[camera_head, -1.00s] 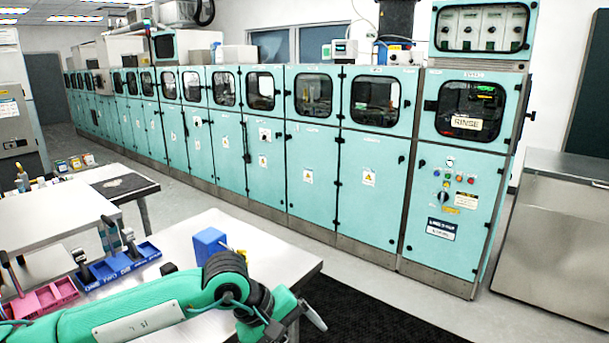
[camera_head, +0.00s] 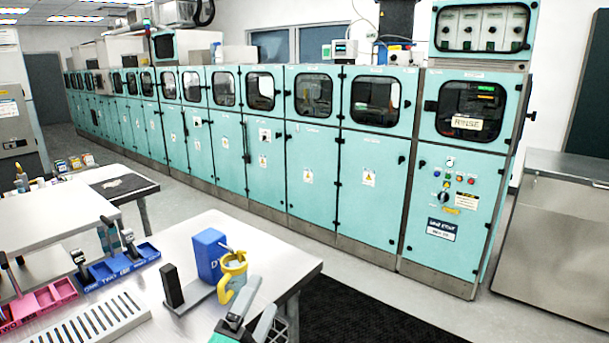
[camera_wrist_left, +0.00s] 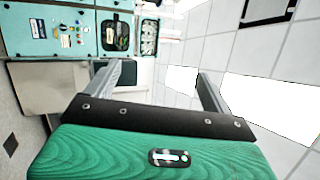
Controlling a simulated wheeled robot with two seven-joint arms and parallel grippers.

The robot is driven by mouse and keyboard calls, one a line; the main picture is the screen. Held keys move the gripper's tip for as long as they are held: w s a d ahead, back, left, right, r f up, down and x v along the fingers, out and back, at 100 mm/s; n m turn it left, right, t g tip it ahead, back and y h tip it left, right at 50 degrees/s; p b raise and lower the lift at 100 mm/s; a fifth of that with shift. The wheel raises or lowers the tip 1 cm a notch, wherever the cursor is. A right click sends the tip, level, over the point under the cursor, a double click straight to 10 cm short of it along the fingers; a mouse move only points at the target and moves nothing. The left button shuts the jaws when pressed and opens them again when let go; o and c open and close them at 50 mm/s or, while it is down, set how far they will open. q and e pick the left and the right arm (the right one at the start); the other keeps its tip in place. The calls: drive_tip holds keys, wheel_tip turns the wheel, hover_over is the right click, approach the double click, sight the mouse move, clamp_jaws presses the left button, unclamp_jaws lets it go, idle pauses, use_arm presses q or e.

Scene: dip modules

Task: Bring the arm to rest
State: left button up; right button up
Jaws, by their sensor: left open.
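My left gripper (camera_head: 256,308) shows at the bottom of the head view, its green and grey parts cut off by the lower edge. It is beside the near table's front right side. In the left wrist view its two grey fingers (camera_wrist_left: 165,80) stand well apart with nothing between them. Behind them are the teal cabinet, wall and tilted ceiling. My right gripper is in neither view.
The near metal table (camera_head: 275,262) holds a blue box (camera_head: 208,253), a yellow cup-like thing (camera_head: 233,272), a black block (camera_head: 173,287), a slotted plate (camera_head: 97,325), a blue tray (camera_head: 118,266) and a pink tray (camera_head: 40,300). Teal cabinets (camera_head: 370,190) line the back.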

use_arm(q)
drive_tip(key=s+a+f+n+g+y, duration=0.3)
drive_tip(key=a+f+n+g+y, duration=0.15)
drive_tip(key=f+n, duration=0.35)
drive_tip(key=s+a+f+n+g+y, duration=0.35)
drive_tip(key=a+f+n, duration=0.2)
drive_tip(key=f, duration=0.45)
drive_tip(key=s+a+f+n+g, duration=0.3)
drive_tip(key=s+f+g, duration=0.1)
drive_tip(key=s+f, duration=0.4)
drive_tip(key=s+a+f+n+g, duration=0.25)
drive_tip(key=s+f+g, duration=0.25)
drive_tip(key=s, duration=0.5)
wheel_tip(320, 180, down, 31)
drive_tip(key=s+g, duration=0.1)
drive_tip(key=g, duration=0.1)
drive_tip(key=s+a+f, duration=0.3)
drive_tip(key=s+f, duration=1.6)
drive_tip(key=f, duration=0.1)
drive_tip(key=shift+s+n+g, duration=0.2)
drive_tip(key=shift+n+g, duration=0.1)
drive_tip(key=shift+g, duration=0.1)
